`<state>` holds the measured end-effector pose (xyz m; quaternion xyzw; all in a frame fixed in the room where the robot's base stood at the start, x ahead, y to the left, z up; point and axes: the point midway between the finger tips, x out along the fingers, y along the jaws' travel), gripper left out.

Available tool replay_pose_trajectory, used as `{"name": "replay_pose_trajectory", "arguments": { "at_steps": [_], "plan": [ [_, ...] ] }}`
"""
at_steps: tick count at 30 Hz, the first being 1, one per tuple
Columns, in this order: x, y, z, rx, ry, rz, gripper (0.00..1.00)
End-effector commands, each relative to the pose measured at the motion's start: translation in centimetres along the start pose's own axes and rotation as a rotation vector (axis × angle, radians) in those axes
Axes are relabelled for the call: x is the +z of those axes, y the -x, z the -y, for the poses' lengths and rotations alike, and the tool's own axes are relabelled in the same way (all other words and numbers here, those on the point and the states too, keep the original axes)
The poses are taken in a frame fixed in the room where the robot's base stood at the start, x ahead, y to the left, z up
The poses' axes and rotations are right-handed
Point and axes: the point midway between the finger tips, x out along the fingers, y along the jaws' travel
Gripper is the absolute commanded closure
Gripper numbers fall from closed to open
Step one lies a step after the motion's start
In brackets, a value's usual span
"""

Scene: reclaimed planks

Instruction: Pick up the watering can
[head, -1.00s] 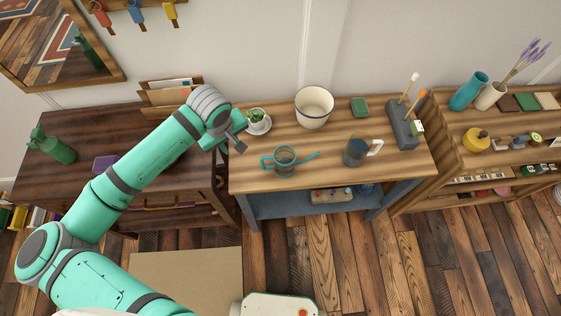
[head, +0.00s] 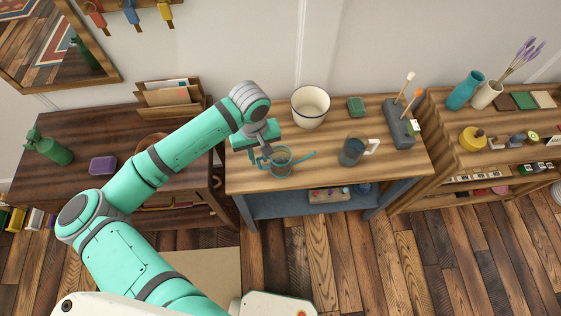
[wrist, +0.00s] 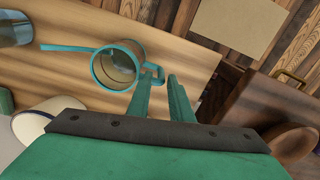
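The watering can (head: 281,160) is a small teal-rimmed, see-through can standing on the light wooden bench (head: 330,174). Its thin spout points right and its handle points left in the head view. In the wrist view the can (wrist: 120,66) is beyond my fingertips, with its handle toward me. My gripper (head: 258,160) is at the handle side of the can. In the wrist view its two fingers (wrist: 163,78) are apart, and the handle's end shows at the gap between their tips. I cannot tell whether they touch it. My forearm and gripper hide part of the bench's left side.
A white pot (head: 311,107) stands behind the can, and a glass mug (head: 352,150) stands to its right. A grey block holding brushes (head: 399,130) is farther right. A dark desk (head: 70,190) adjoins on the left. The bench front is clear.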

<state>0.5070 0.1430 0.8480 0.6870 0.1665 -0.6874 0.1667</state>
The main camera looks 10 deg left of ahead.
Motion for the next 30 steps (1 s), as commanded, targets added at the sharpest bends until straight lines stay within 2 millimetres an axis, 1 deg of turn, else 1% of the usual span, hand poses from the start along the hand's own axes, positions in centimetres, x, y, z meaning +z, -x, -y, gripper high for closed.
{"name": "replay_pose_trajectory", "arguments": {
  "at_steps": [5, 12, 15, 18, 24, 25, 27, 30],
  "plan": [
    [0.0, -1.0, 0.1, -0.001, 0.001, 0.0, 0.81],
    [-0.3, -4.3, 0.3, -0.001, 0.002, 0.002, 0.81],
    [-0.3, -5.3, 0.3, 0.0, 0.002, 0.001, 0.81],
    [-0.3, -5.7, 0.3, 0.0, 0.001, -0.001, 0.81],
    [-0.3, -5.7, 0.3, 0.0, 0.001, -0.001, 0.81],
    [-0.3, -5.7, 0.3, 0.0, 0.001, -0.001, 0.85],
    [-0.3, -5.7, 0.3, 0.0, 0.001, -0.001, 1.0],
    [-0.3, -5.7, 0.3, 0.0, 0.001, -0.001, 1.0]
  ]
}}
